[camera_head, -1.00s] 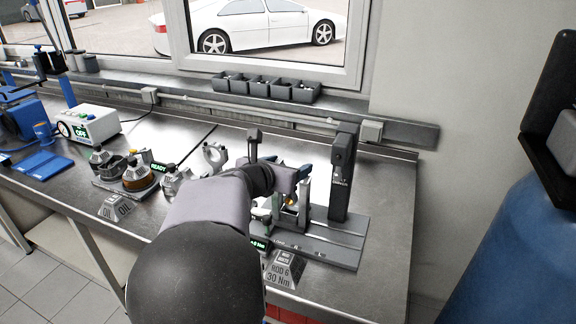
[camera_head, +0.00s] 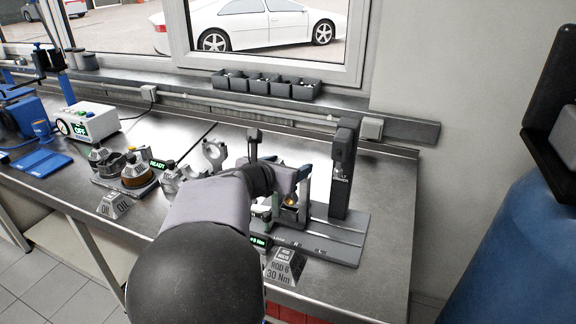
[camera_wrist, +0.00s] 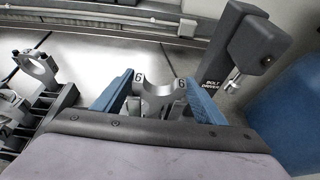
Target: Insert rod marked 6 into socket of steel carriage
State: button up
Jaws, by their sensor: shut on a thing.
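The rod marked 6 (camera_wrist: 158,98) is a grey metal piece with a half-round open end and a "6" on each side. In the wrist view it sits between the blue fingers of my gripper (camera_wrist: 158,86), which is shut on it. In the head view my gripper (camera_head: 287,186) is low over the fixture at the foot of the bolt driver. A dark grey block, which looks like the steel carriage (camera_head: 294,216), stands on the fixture rails just below the fingers. My arm hides part of it. The rod's lower end and the socket are hidden, so I cannot tell whether they touch.
The bolt driver post (camera_head: 343,175) stands close on the right. A "ROD 6 30 Nm" sign (camera_head: 284,268) is in front of the fixture. The bench's right end is clear.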

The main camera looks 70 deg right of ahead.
dwell(0.3)
jog(key=o, duration=2.2)
jog(key=shift+f, duration=0.15)
jog(key=shift+r, duration=0.25)
notch_tip(320, 180, up, 6)
jog(key=p, duration=0.5)
jog(key=shift+p, duration=0.3)
